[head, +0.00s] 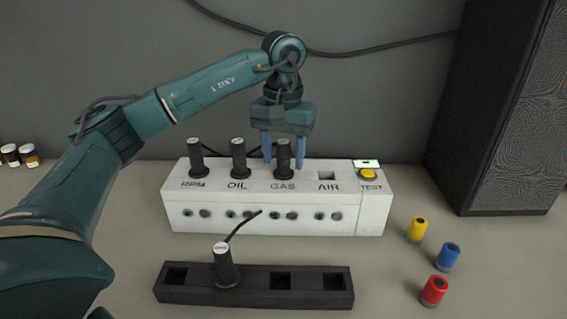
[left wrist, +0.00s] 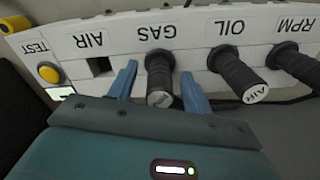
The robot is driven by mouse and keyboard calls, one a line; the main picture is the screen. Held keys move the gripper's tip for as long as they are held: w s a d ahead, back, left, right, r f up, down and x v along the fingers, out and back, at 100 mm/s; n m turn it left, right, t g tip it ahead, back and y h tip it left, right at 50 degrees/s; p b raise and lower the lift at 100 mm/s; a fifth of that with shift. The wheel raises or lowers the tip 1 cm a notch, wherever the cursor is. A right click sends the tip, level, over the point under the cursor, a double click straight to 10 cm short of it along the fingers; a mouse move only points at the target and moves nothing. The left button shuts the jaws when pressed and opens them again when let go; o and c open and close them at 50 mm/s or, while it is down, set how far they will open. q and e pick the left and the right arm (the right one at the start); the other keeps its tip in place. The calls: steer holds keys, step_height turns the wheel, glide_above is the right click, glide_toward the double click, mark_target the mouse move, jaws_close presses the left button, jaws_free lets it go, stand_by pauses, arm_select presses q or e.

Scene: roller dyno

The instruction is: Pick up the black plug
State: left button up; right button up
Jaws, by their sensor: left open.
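My left gripper (head: 282,163) points down over the GAS slot, its two blue fingers open. The black plug in the GAS slot (head: 283,149) stands upright between the fingers. In the left wrist view a finger lies on each side of this plug (left wrist: 159,75), with gaps; its cap text is not readable. Other black plugs stand in the OIL slot (head: 239,156) and RPM slot (head: 196,156). In the left wrist view the OIL-slot plug (left wrist: 238,75) has a cap reading AIR. Another black plug (head: 224,265) stands in the black rack (head: 253,276). My right gripper is not in view.
The white box (head: 350,222) has an empty AIR slot (head: 327,175) and a yellow TEST button (head: 368,173). Yellow (head: 418,229), blue (head: 448,257) and red (head: 434,291) cylinders stand at right. A tall black cabinet (head: 500,110) stands behind them.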

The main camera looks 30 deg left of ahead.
arm_select(q)
steer(key=shift+c, duration=0.4)
jaws_close()
step_height(320, 180, up, 10)
steer(key=shift+r+p, duration=0.1)
steer(key=shift+p, duration=0.95)
step_height(320, 180, up, 5)
steer(key=p, duration=0.5)
steer(key=shift+r+p, duration=0.1)
steer(key=shift+p, duration=0.25)
